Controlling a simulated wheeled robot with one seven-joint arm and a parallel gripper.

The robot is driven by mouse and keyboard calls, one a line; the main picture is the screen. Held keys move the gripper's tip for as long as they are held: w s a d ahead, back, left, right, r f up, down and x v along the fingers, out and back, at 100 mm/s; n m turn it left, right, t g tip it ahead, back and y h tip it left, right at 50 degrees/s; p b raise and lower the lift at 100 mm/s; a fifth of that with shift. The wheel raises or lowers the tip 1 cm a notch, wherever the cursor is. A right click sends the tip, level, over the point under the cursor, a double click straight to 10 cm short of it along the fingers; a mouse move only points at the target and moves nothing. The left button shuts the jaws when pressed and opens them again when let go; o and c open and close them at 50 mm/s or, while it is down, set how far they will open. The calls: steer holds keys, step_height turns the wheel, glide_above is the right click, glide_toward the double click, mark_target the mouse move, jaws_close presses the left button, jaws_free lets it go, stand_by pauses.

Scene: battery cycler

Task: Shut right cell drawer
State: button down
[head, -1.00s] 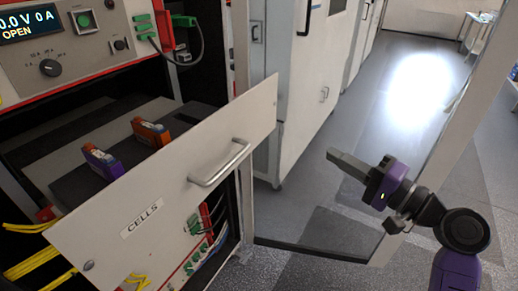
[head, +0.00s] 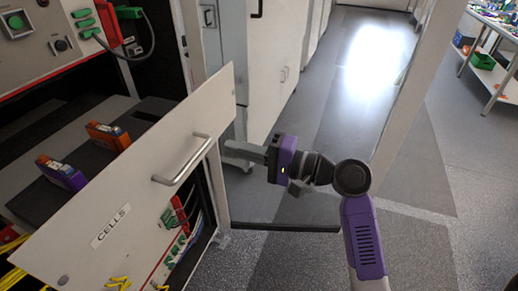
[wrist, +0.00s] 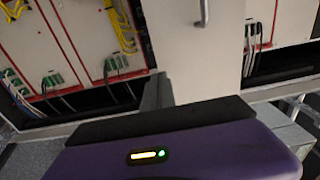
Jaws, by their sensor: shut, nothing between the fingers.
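The cell drawer (head: 130,190) is pulled out, with a white front panel labelled CELLS and a metal bar handle (head: 182,160). My gripper (head: 232,150) is shut and empty, just right of the panel's right part and of the handle. I cannot tell whether the fingertips touch the panel. In the wrist view the white panel (wrist: 190,50) fills the upper middle, with the handle (wrist: 203,12) at the top. The fingers show only partly there, above the purple gripper body.
A control panel with a green button (head: 16,22) is above the drawer. Cables and green connectors (head: 175,250) sit below it. A frame post (head: 415,90) rises right of my gripper, and a table (head: 490,75) stands far right. Grey floor lies beyond.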

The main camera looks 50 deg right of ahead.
steer(key=shift+x, duration=1.4)
steer(key=shift+p, duration=0.3)
